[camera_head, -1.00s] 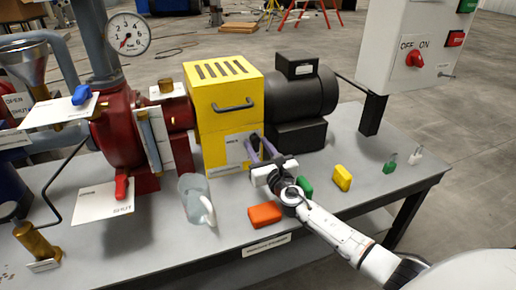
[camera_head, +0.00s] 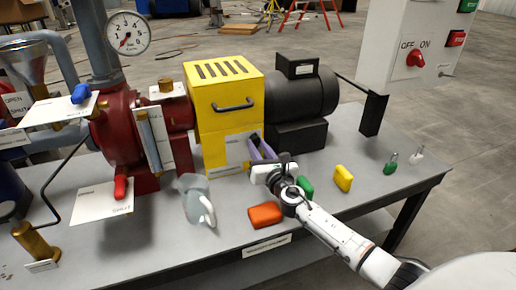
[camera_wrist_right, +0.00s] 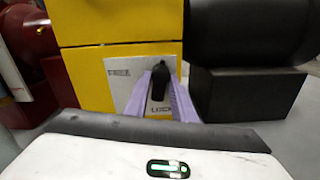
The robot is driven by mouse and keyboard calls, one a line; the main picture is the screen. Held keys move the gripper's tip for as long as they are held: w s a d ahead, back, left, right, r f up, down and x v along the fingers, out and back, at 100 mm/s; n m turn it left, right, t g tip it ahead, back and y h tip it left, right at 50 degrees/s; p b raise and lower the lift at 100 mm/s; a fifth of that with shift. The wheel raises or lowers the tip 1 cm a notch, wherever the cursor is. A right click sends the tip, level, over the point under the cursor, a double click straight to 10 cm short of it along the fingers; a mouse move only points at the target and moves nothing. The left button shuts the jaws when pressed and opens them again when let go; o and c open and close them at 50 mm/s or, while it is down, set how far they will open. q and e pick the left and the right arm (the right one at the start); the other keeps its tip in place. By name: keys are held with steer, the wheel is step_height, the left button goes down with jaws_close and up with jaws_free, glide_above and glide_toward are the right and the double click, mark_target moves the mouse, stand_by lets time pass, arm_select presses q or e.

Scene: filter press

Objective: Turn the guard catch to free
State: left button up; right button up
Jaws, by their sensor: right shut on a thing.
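The guard catch is a small black handle (camera_wrist_right: 158,78) on a pale plate (camera_wrist_right: 135,80) on the front of the yellow guard (camera_head: 222,100). The plate reads FREE at its left and LOCK low at its right. In the right wrist view the handle stands roughly upright, above the LOCK word. My right gripper (camera_head: 259,145) has purple fingers, one on each side of the handle, and is shut on it. In the head view the fingers and hand hide most of the catch. My left gripper is not in view.
A black motor (camera_head: 300,95) stands right of the guard. A red pump (camera_head: 118,130) is at left.

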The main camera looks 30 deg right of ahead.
arm_select(q)
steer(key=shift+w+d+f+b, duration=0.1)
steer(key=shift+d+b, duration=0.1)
steer(key=shift+b, duration=0.65)
arm_select(e)
steer(key=shift+w+a+r+m, duration=0.1)
steer(key=shift+a+r+m, duration=0.05)
steer(key=shift+m, duration=2.5)
steer(key=shift+s+a+r+m, duration=0.1)
steer(key=shift+r+m, duration=0.05)
steer(key=shift+m, duration=2.45)
steer(key=shift+w+a+r+m, duration=0.1)
steer(key=shift+a+r+m, duration=0.05)
steer(key=shift+m, duration=2.5)
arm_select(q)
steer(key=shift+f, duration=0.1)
arm_select(e)
steer(key=o, duration=0.9)
